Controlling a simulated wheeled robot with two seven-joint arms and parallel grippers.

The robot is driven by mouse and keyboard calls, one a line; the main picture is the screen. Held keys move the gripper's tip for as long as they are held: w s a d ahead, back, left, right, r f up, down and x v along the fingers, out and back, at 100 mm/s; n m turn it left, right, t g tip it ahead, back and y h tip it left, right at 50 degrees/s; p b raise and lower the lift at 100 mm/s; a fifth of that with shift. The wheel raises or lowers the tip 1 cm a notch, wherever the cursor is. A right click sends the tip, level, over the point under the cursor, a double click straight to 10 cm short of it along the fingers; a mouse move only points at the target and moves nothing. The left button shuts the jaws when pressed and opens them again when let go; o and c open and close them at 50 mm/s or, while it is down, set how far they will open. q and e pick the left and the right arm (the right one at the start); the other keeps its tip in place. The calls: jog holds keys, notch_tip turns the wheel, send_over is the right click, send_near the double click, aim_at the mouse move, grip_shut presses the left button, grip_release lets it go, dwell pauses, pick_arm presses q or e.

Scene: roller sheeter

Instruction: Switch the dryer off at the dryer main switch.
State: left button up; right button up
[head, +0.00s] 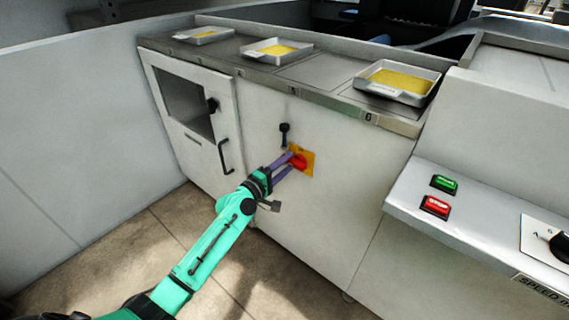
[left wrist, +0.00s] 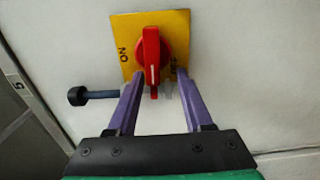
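The dryer main switch is a red rotary handle (head: 299,162) on a yellow plate (head: 308,154) on the dryer's white front. In the left wrist view the red handle (left wrist: 152,58) points down the picture, with the yellow plate (left wrist: 122,32) behind it. Lettering reading ON stands left of it; a second label at lower right is mostly hidden by a finger. My left gripper (head: 286,165) is at the switch. In the left wrist view its purple fingers (left wrist: 161,80) are spread, one on each side of the handle, with gaps visible. My right gripper is not in view.
A black knob on a stem (head: 284,130) sticks out just beside the switch. A door with a window and black handle (head: 226,156) is at left. Trays of yellow material (head: 398,83) stand on top. Green (head: 444,184) and red (head: 436,206) buttons are on the right-hand console.

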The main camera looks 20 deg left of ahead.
pick_arm(q)
jog(key=shift+r, duration=0.25)
jog(key=shift+s+a, duration=0.25)
jog(key=shift+s, duration=0.2)
jog(key=b+v, duration=0.1)
jog(key=v, duration=1.2)
jog(key=shift+s, duration=0.25)
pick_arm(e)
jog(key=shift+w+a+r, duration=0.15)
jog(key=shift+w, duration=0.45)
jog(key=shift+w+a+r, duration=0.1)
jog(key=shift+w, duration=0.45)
pick_arm(q)
jog(key=shift+f, duration=0.15)
